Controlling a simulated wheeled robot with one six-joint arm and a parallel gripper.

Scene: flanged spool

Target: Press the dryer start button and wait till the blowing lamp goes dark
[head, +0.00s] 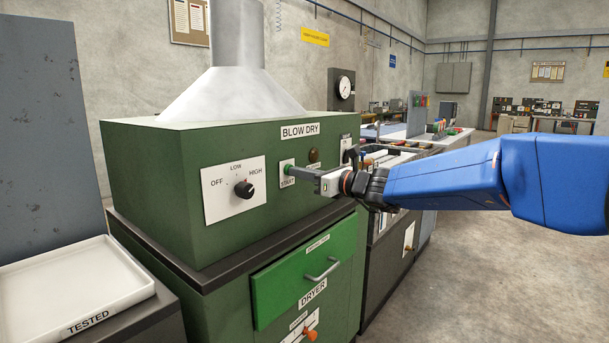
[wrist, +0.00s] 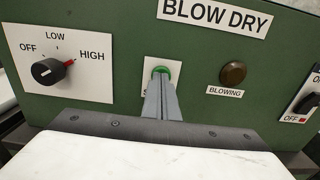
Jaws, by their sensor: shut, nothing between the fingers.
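The green dryer housing (head: 150,190) carries a BLOW DRY sign. Its green start button (wrist: 162,70) shows just above my fingertips in the wrist view, on a white plate whose label is mostly covered. My gripper (head: 291,170) is shut and empty, its fingers pointing at the START plate (head: 288,181) in the head view. In the wrist view the fingertips (wrist: 160,80) overlap the button's lower part; I cannot tell whether it is pressed in. The blowing lamp (wrist: 233,74) is a dull brown dome right of the button and looks unlit; it also shows in the head view (head: 314,155).
A knob (wrist: 50,71) left of the button has OFF, LOW and HIGH marks and points towards HIGH. A switch (wrist: 307,103) sits at the right. Below are a green drawer (head: 285,285) and, at left, a white TESTED tray (head: 60,285).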

